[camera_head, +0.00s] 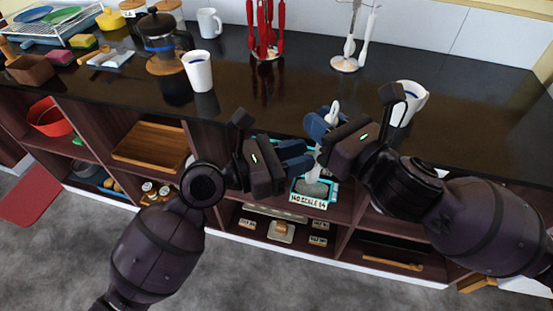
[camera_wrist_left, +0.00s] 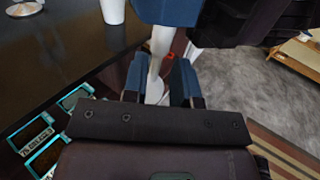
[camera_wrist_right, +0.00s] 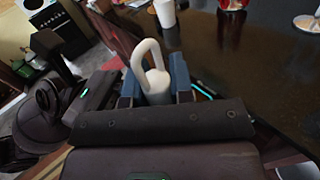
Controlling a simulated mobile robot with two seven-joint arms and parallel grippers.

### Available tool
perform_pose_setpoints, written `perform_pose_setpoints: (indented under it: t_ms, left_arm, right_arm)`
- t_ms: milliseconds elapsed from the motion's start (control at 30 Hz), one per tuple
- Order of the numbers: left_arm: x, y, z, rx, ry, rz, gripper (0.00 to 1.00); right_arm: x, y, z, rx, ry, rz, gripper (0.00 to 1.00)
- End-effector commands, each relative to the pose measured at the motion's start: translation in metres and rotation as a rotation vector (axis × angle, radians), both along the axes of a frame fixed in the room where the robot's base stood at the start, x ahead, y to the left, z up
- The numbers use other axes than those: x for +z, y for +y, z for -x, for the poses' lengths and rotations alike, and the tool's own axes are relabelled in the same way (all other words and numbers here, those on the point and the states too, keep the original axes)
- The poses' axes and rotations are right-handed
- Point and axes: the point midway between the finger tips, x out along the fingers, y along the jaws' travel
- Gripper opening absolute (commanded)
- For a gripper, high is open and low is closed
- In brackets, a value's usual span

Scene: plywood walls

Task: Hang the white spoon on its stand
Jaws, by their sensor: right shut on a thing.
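The white spoon (camera_head: 313,173) is upright in front of the counter edge. My right gripper (camera_head: 324,126) is shut on its upper handle, and the hanging loop (camera_wrist_right: 146,52) rises above the fingers in the right wrist view. My left gripper (camera_head: 297,157) is lower, with its fingers apart on either side of the spoon's lower part; the spoon (camera_wrist_left: 158,55) shows between them in the left wrist view, with gaps. The white stand (camera_head: 345,64) is at the back of the counter, right of centre, with white utensils hanging on it.
A red utensil stand (camera_head: 265,42) is left of the white stand. White mugs (camera_head: 198,72) and (camera_head: 412,98) stand on the dark counter (camera_head: 295,95); a French press (camera_head: 160,38) is further left. Open shelves with a scale box (camera_head: 314,200) lie below my grippers.

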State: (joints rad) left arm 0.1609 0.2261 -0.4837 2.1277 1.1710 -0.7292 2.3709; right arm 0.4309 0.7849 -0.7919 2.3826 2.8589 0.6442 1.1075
Motion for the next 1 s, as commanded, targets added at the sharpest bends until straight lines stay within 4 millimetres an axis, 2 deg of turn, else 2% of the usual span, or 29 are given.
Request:
perform_pose_setpoints:
  t_ms: [200, 400, 600, 833, 867, 1000]
  left_arm:
    - [0.001, -0.033, -0.012, -0.001, -0.002, 0.001, 0.26]
    - [0.0, -0.052, -0.02, 0.001, -0.001, 0.0, 0.26]
    - [0.0, -0.06, -0.022, 0.0, -0.002, -0.001, 0.26]
    - [0.0, -0.06, -0.023, 0.0, -0.002, -0.001, 0.26]
    - [0.0, -0.06, -0.023, 0.0, -0.002, -0.001, 0.25]
    - [0.0, -0.06, -0.023, 0.0, -0.002, -0.001, 0.03]
  right_arm:
    - [0.0, 0.0, 0.0, 0.0, 0.0, 0.0, 0.0]
    - [0.0, 0.0, 0.0, 0.0, 0.0, 0.0, 0.0]
    - [0.0, 0.0, 0.0, 0.0, 0.0, 0.0, 0.0]
    - [0.0, 0.0, 0.0, 0.0, 0.0, 0.0, 0.0]
    - [0.0, 0.0, 0.0, 0.0, 0.0, 0.0, 0.0]
    - [0.0, 0.0, 0.0, 0.0, 0.0, 0.0, 0.0]
